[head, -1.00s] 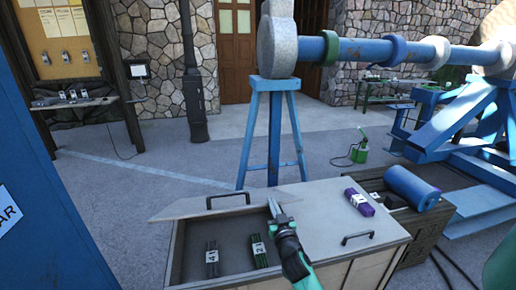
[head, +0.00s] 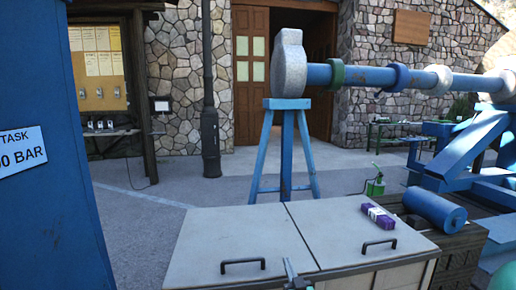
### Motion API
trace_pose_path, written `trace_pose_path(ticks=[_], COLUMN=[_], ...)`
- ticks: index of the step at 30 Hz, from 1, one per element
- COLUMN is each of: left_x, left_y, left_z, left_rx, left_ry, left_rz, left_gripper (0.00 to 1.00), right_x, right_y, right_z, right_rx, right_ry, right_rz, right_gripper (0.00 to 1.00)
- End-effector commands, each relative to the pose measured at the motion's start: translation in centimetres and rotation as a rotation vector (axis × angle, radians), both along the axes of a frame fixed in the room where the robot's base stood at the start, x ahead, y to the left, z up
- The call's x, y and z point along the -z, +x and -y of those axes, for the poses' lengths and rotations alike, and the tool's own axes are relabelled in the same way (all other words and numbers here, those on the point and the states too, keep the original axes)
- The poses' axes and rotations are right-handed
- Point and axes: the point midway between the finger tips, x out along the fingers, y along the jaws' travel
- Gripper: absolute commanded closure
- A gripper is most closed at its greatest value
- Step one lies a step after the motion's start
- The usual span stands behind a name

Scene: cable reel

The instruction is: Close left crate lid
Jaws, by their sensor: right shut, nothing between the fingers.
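The crate (head: 350,277) stands at the bottom of the head view. Its left lid (head: 232,237) lies flat and level with the right lid (head: 335,240), with a thin seam between them. The left lid's dark handle (head: 243,264) is near the front edge. My right gripper (head: 290,268) is at the front edge of the crate, just right of that handle and apart from it. Its fingers are together and empty; the lower part is cut off by the frame. My left gripper is not in view.
A purple block (head: 378,214) with a white label lies on the right lid, behind its handle (head: 379,245). A blue cylinder (head: 435,209) rests on a dark crate at the right. A blue trestle (head: 286,150) stands behind the crate. A blue cabinet (head: 45,190) fills the left edge.

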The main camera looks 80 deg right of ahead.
Motion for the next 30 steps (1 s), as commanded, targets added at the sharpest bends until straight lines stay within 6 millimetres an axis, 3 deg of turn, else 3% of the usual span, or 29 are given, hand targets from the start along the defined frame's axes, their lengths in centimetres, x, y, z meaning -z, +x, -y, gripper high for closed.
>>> trace_pose_path(ticks=[16, 20, 24, 25, 30], left_x=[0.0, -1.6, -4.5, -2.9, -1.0], left_y=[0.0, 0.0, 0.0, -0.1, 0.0], left_z=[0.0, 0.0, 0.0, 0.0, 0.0], left_rx=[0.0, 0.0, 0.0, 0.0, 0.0], left_ry=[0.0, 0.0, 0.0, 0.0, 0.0], left_rz=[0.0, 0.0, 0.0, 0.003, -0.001], left_gripper=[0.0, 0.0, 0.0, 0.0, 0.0], right_x=[0.0, -1.8, -5.1, -2.6, 0.7], right_y=[-0.3, -0.1, 0.3, -0.1, -1.5], right_z=[0.1, 0.0, -0.2, -1.0, -4.4], right_rx=[0.004, 0.002, -0.005, -0.005, -0.006], right_ry=[0.0, -0.001, -0.001, 0.004, 0.003], right_rz=[-0.001, 0.0, 0.0, -0.005, -0.004], right_gripper=[1.0, 1.0, 1.0, 1.0, 1.0])
